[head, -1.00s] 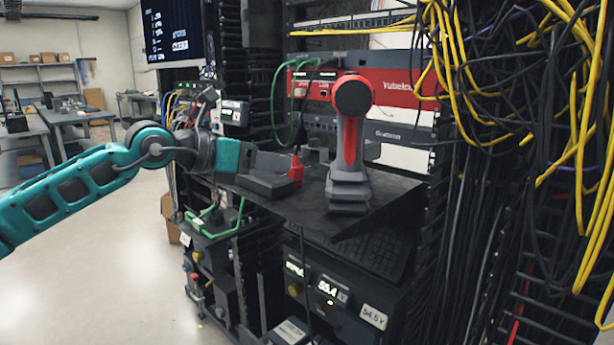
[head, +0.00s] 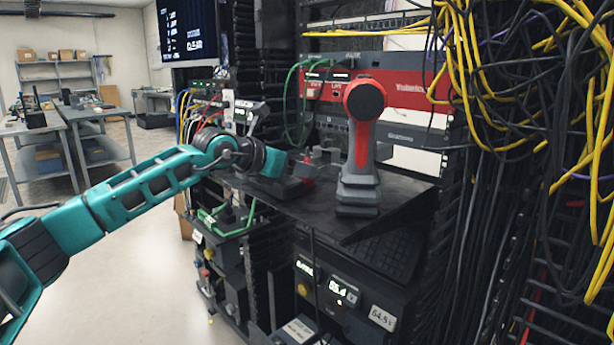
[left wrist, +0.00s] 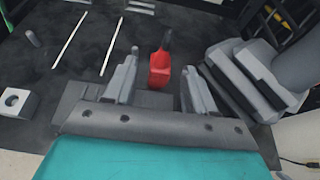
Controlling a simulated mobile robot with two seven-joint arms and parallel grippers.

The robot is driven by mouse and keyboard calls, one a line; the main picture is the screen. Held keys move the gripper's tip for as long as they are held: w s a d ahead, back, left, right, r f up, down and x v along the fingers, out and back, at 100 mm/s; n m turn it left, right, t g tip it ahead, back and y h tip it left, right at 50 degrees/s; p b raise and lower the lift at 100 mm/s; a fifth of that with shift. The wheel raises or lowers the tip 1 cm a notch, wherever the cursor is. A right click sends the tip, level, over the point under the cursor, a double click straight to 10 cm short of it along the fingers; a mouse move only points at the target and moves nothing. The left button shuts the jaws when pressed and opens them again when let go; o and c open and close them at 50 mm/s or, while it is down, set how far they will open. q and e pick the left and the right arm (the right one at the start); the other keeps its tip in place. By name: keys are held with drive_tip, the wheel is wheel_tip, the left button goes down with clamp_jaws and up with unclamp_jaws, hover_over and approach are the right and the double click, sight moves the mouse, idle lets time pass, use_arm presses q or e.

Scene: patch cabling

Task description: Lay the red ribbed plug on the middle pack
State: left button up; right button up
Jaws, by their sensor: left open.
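The red ribbed plug (head: 307,171) is on the black shelf, with the dark gripper partly in front of it in the head view. In the left wrist view the plug (left wrist: 160,69) is red with a dark tail, just beyond and between the two grey fingertips. My left gripper (left wrist: 156,84) is open, with a finger to either side of the plug's near end and no visible contact. It also shows in the head view (head: 296,172), low over the shelf. Packs with lit displays (head: 342,290) stand below the shelf; I cannot tell which is the middle one.
A grey block with a hole (left wrist: 14,102) is at the wrist view's left. Yellow and black cables (head: 480,75) hang at the right. Open floor lies left.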

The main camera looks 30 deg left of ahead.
use_arm(q)
drive_tip(key=shift+x, duration=0.95)
drive_tip(key=shift+r, duration=0.1)
clamp_jaws()
